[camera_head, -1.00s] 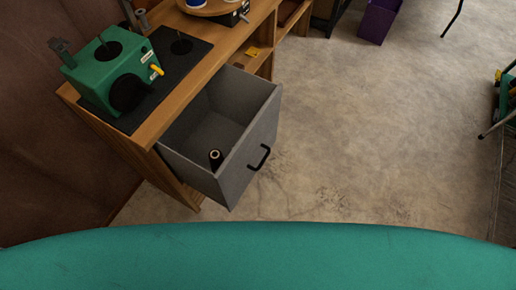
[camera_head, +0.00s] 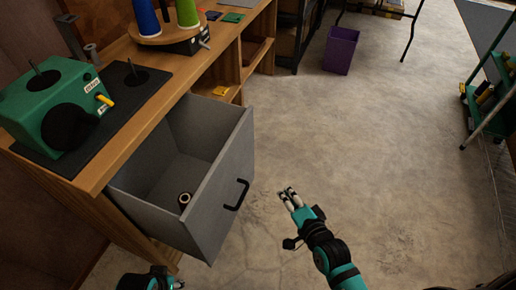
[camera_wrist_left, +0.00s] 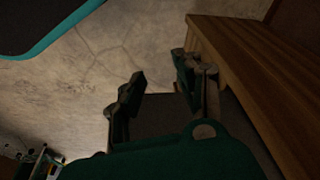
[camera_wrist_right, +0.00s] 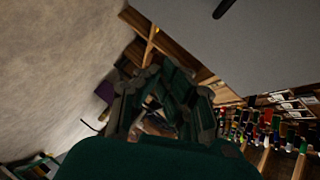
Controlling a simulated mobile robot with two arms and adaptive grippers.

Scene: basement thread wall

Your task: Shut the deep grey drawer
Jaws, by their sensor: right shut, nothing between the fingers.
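The deep grey drawer (camera_head: 222,200) is pulled far out of the wooden bench. Its front has a black bar handle (camera_head: 237,195). A small dark spool-like tube (camera_head: 185,199) is inside near the front. My right gripper (camera_head: 287,193) is shut and empty, to the right of the handle and apart from it. In the right wrist view, the drawer front (camera_wrist_right: 245,40) fills the upper right, with part of the handle at the top. My left gripper (camera_wrist_left: 155,85) has its fingers apart, beside the bench wood; in the head view only a bit of it shows at the bottom edge.
The wooden bench (camera_head: 140,130) carries a green machine (camera_head: 55,105) on a dark mat and a round stand with blue and green spools (camera_head: 187,14). A purple bin (camera_head: 340,50) stands on the floor beyond. A green trolley (camera_head: 490,95) is at far right. The floor right of the drawer is clear.

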